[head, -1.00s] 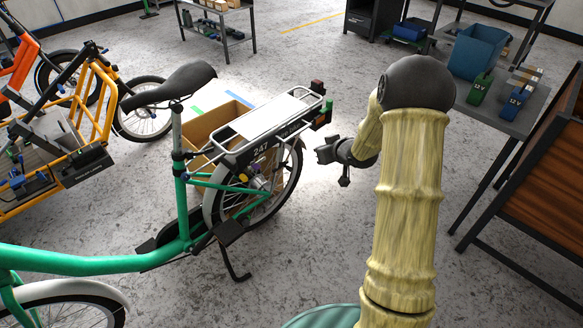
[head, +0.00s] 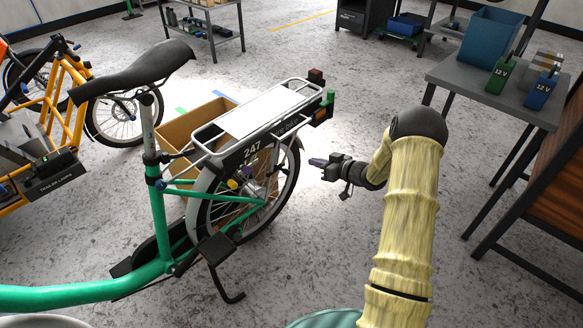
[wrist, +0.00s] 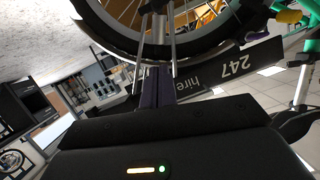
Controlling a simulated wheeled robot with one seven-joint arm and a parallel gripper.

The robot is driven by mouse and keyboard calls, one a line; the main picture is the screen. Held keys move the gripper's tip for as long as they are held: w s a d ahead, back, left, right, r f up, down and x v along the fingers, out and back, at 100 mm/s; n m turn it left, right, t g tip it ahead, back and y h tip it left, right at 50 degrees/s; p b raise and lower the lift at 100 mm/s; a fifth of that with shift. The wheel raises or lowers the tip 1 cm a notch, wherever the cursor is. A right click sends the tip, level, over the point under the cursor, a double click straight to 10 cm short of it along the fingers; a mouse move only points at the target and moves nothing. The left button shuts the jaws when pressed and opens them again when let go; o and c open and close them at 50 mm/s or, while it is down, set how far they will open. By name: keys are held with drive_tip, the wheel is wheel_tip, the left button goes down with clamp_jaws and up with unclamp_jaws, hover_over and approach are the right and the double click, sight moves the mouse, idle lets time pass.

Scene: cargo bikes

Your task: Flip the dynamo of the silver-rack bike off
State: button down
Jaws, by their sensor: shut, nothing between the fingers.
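The silver-rack bike is green, with a silver rear rack (head: 212,135) and a dark plate (head: 252,150) marked 247. Its rear wheel (head: 292,190) faces my gripper. Small yellow and blue parts (head: 233,184) sit beside the wheel below the plate; I cannot tell for sure which part is the dynamo. My gripper (head: 318,162) is just right of the rear wheel, apart from it, and points left toward it. In the wrist view the dark purple fingers (wrist: 157,88) are together and empty, with the tyre (wrist: 150,48) beyond them and the 247 plate (wrist: 232,66) to the right.
A cardboard box (head: 180,130) stands on the floor behind the bike. An orange cargo bike (head: 62,105) is at the left. At the right are a grey table (head: 470,80) with a blue bin (head: 490,40) and 12 V batteries, and a wooden-sided frame (head: 545,190). Floor around my gripper is clear.

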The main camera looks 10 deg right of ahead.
drive_tip(key=w+a+f+b, duration=0.5)
drive_tip(key=w+a+f, duration=0.1)
drive_tip(key=a+f, duration=0.1)
drive_tip(key=shift+b, duration=0.3)
idle(0.3)
idle(0.4)
